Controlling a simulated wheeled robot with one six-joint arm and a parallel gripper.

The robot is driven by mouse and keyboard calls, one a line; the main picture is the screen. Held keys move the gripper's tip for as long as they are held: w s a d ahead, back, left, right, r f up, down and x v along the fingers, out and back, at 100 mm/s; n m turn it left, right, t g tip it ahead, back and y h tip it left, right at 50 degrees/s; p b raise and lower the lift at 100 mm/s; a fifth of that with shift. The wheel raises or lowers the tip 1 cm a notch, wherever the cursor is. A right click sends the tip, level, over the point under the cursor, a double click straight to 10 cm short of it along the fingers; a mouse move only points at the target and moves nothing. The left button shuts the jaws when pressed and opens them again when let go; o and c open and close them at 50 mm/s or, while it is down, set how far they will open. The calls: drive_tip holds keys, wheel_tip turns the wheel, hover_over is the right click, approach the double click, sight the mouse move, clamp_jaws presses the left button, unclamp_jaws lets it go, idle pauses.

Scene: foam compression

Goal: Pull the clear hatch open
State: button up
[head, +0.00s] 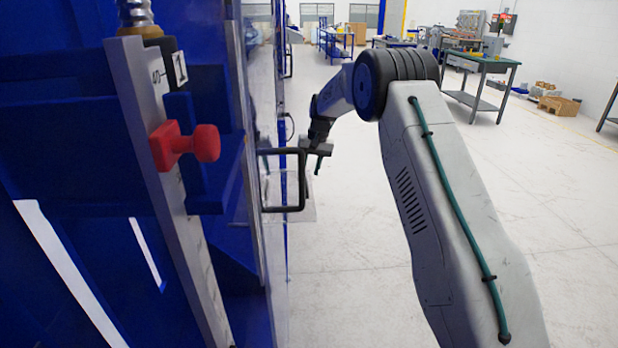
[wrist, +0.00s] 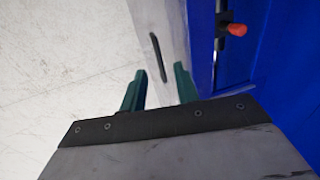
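The clear hatch (wrist: 172,30) shows in the wrist view as a pale see-through strip beside the blue machine. Its black bar handle (head: 303,183) stands out from the machine's side in the head view. In the wrist view the handle (wrist: 158,57) lies just beyond and between my fingertips. My gripper (head: 316,160) is at the handle's upper outer corner in the head view. Its two green fingers (wrist: 158,82) are apart with nothing between them in the wrist view. I cannot tell whether a finger touches the handle.
The blue machine (head: 60,120) fills the left side. A red knob (head: 185,146) sits on its metal rail, close to the head camera. The pale floor (head: 345,260) right of the handle is clear. A green-topped workbench (head: 482,62) and other benches stand far back.

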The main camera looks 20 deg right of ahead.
drive_tip(key=r, duration=0.3)
drive_tip(key=shift+s+d, duration=0.1)
drive_tip(key=shift+d, duration=0.2)
drive_tip(key=shift+s+f, duration=0.1)
drive_tip(key=s+a+r+n, duration=0.1)
drive_tip(key=s+a+r, duration=0.2)
drive_tip(key=s, duration=1.5)
drive_tip(key=s+a+r+n+h, duration=0.1)
drive_tip(key=s+a+r, duration=0.2)
drive_tip(key=s, duration=1.6)
drive_tip(key=s+a+r+n+h, duration=0.1)
drive_tip(key=s+a+r, duration=0.2)
drive_tip(key=s+r, duration=0.6)
drive_tip(key=s, duration=1)
drive_tip(key=shift+a+r+n+t, duration=0.2)
drive_tip(key=shift+n+t, duration=0.1)
drive_tip(key=shift+t, duration=0.1)
